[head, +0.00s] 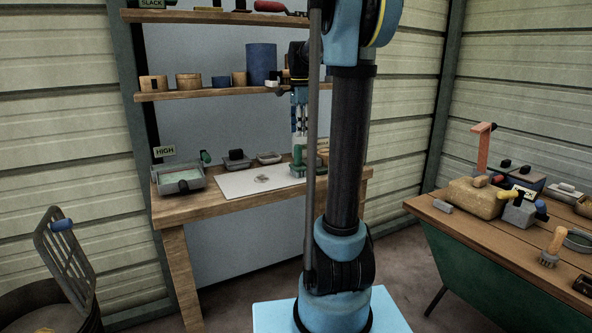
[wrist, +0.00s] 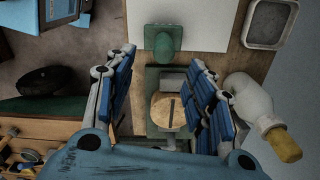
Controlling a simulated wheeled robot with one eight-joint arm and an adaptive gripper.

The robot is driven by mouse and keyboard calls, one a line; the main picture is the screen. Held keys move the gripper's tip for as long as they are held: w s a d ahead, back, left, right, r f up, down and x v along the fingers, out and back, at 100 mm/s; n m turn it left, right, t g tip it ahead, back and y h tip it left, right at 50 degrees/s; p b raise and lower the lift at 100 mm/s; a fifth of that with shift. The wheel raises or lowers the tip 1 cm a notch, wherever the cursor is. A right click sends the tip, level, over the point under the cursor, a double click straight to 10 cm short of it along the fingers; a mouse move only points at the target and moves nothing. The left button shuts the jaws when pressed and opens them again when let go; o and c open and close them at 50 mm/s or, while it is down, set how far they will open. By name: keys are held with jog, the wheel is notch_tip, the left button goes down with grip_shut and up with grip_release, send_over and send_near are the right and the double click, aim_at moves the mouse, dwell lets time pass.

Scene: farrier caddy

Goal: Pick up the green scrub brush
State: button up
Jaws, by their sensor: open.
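A green piece with a rounded knob (wrist: 163,42), which looks like the scrub brush, lies on the bench at the top middle of the wrist view. In the head view the green brush (head: 297,155) shows at the right part of the bench, under my gripper (head: 299,128). My gripper (wrist: 165,98) points down, with its blue fingers spread apart and nothing held between them. Between the fingers a round wooden piece with a dark slot (wrist: 168,110) shows on a greenish-grey base. I cannot tell whether that base joins the green piece.
A white bottle with a yellow cap (wrist: 258,110) stands close to the right finger. A grey dish (wrist: 270,22) lies at the upper right. The shelf (head: 215,93) with tins hangs above the bench. A pale board (head: 245,184) has free room.

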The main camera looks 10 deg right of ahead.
send_over(298, 154)
jog(key=w, duration=0.1)
jog(key=f, duration=0.5)
jog(key=shift+d+f, duration=0.15)
jog(key=shift+d, duration=0.2)
jog(key=shift+w+a+f, duration=0.1)
jog(key=shift+w+f, duration=0.05)
jog(key=shift+f, duration=1.2)
jog(key=shift+w+a+f, duration=0.1)
jog(key=shift+f, duration=1.25)
jog(key=shift+c, duration=0.6)
grip_shut()
